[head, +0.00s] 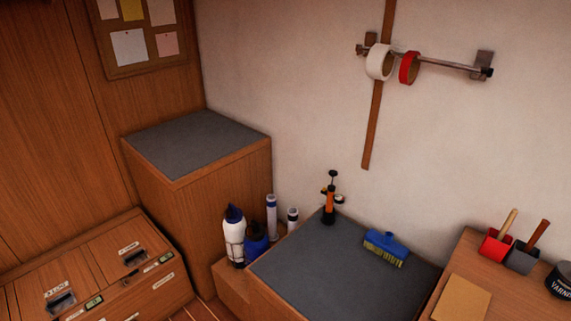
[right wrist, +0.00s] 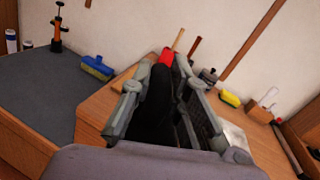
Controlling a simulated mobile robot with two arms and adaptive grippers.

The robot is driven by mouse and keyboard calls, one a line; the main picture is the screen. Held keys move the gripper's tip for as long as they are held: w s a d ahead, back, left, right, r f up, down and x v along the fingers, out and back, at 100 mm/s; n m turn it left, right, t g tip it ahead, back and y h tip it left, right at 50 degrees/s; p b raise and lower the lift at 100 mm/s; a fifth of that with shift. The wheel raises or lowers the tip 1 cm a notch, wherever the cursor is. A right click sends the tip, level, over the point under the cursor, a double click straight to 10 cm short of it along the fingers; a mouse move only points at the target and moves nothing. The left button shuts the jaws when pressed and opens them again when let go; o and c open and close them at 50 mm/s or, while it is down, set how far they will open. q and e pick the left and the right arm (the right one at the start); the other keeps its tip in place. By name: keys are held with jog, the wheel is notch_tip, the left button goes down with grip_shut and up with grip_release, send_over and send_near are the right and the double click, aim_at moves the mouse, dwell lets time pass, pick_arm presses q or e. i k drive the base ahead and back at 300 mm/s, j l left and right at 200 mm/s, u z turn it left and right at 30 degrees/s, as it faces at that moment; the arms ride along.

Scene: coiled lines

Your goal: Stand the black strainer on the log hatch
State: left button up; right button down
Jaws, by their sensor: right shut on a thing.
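My right gripper (right wrist: 165,78) shows in the right wrist view, its fingers closed around a black object (right wrist: 155,112). This looks like the black strainer, but only part of it shows between the fingers and its shape is hard to make out. At the lower left of the head view, a wooden top has two labelled hatches, a nearer left one (head: 35,292) and a farther right one (head: 108,243), each with a dark latch. The labels are too small to read surely, so I cannot tell which is the log hatch. Neither gripper shows in the head view.
A tall grey-topped cabinet (head: 195,140) stands behind the hatches. Bottles (head: 234,240) stand to their right. A grey-topped bench (head: 325,270) holds an orange and black pump (head: 329,205) and a blue brush (head: 386,246). Red (head: 495,247) and grey holders stand at right.

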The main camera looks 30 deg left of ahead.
aim_at(73, 272)
jog(key=j+u, duration=0.15)
jog(key=u, duration=0.3)
jog(key=j+u, duration=0.15)
jog(key=u, duration=0.3)
jog(key=j+u, duration=0.1)
jog(key=u, duration=0.4)
jog(key=i+u, duration=0.15)
jog(key=u, duration=0.3)
jog(key=i+j+u, duration=0.55)
jog(key=i, duration=0.3)
jog(key=i+j+u, duration=0.25)
jog(key=i, duration=0.2)
jog(key=i+j+u, duration=0.1)
jog(key=i+u, duration=0.15)
jog(key=i, duration=0.6)
